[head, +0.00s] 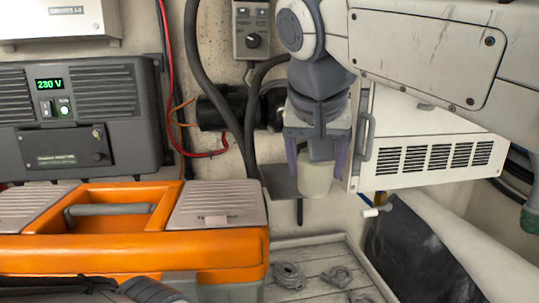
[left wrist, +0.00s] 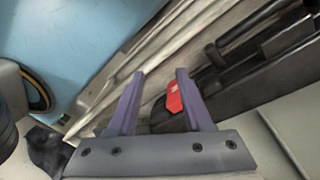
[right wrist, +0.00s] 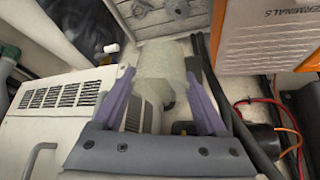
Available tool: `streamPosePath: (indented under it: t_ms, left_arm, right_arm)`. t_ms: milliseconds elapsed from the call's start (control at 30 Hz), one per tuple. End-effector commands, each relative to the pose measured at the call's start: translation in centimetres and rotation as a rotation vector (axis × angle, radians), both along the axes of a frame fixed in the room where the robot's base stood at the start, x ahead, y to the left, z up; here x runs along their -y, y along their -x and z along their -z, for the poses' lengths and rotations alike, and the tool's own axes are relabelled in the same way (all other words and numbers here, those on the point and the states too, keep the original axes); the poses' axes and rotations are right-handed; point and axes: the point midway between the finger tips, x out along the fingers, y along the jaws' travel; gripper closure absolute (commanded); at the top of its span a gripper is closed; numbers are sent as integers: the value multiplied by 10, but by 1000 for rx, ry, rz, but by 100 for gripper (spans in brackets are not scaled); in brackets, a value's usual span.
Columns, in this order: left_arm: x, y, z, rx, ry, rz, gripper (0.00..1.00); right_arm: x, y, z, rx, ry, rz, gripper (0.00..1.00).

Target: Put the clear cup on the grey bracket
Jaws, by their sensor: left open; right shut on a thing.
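The clear cup (head: 315,180), pale and translucent, is held between the purple fingers of my right gripper (head: 316,165) in the head view. It also shows between the fingertips in the right wrist view (right wrist: 163,62). The grey bracket (head: 279,183) is a flat plate on the back wall, just left of the cup and partly hidden by it. I cannot tell whether cup and bracket touch. My left gripper (left wrist: 160,76) is open and empty in the left wrist view. Its fingers do not show in the head view.
An orange toolbox (head: 130,250) stands at lower left, before a dark 230 V unit (head: 80,110). A vented white box (head: 430,150) is close right of my right gripper. Dark hoses (head: 215,85) run left of it. Shackles (head: 290,275) lie on the planked floor.

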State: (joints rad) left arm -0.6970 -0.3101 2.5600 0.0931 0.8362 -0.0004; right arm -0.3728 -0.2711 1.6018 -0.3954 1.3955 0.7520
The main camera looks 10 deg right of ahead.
Motion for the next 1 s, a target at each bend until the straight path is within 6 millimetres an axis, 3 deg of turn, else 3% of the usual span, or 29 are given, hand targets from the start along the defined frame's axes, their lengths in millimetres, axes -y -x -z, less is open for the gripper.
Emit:
streamPosePath:
  t_ms: [33,467,1000]
  left_arm:
    - [0,0,-21,0,0,0,50]
    - [0,0,-99,0,0,0,50]
    - [0,0,-150,0,0,-2,50]
  right_arm:
    - [0,-3,-11,-3,4,0,78]
    - [2,-23,-9,-4,1,0,78]
    - [3,-153,-4,-3,-1,3,78]
